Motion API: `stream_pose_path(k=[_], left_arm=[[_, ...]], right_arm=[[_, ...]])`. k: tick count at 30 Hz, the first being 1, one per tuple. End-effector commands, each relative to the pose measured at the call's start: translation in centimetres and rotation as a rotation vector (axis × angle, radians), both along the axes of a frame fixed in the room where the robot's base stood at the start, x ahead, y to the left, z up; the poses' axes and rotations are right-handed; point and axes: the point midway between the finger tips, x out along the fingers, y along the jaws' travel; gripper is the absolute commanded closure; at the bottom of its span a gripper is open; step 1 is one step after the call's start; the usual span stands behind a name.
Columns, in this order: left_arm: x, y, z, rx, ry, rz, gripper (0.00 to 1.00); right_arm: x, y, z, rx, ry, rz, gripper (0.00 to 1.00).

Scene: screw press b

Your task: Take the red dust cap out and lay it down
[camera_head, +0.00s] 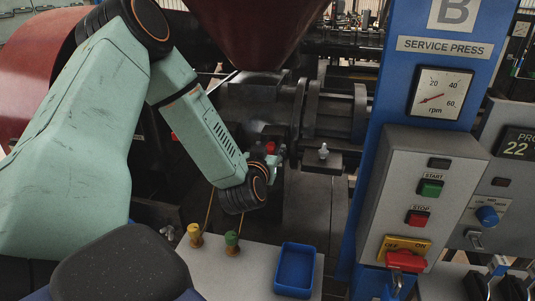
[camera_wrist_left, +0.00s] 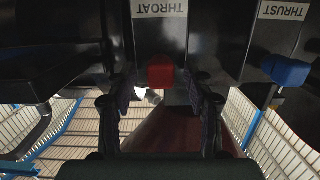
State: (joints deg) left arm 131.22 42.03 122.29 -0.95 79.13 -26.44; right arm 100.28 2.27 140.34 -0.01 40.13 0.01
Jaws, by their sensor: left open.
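The red dust cap (camera_wrist_left: 160,73) sits on the dark machine under the THROAT label in the left wrist view. It also shows as a small red block (camera_head: 270,147) just beyond my left gripper in the head view. My left gripper (camera_wrist_left: 161,91) is open, with one finger on each side of the cap and a gap visible on both sides. In the head view the gripper (camera_head: 276,160) is small and partly hidden by my wrist. The cap is not held. My right gripper is in neither view.
A blue fitting (camera_wrist_left: 286,70) is under the THRUST label. A grey bench top (camera_head: 262,254) carries a blue tray (camera_head: 295,291), a yellow plug (camera_head: 195,235) and a green plug (camera_head: 232,242). A blue post (camera_head: 371,150) and control box (camera_head: 432,205) stand to the right.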

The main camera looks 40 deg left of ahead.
Motion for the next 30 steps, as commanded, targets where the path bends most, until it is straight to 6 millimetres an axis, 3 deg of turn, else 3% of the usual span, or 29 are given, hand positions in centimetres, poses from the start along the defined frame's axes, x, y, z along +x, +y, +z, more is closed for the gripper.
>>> stream_pose_path(k=[5,23,25,26,30], left_arm=[[0.11,0.08,0.02,0.000,0.000,0.000,0.48],[0.11,0.07,0.10,0.001,-0.003,0.000,0.99],[0.13,0.08,0.14,0.002,-0.003,0.001,1.00],[0.13,0.08,0.16,0.002,-0.003,0.001,0.78],[0.14,0.10,0.16,0.002,-0.003,0.001,0.90]], right_arm=[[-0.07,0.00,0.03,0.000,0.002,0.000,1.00],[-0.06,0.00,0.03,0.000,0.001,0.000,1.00],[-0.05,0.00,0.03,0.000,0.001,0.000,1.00],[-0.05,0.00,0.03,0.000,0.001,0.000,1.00],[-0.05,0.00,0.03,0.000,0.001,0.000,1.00]])
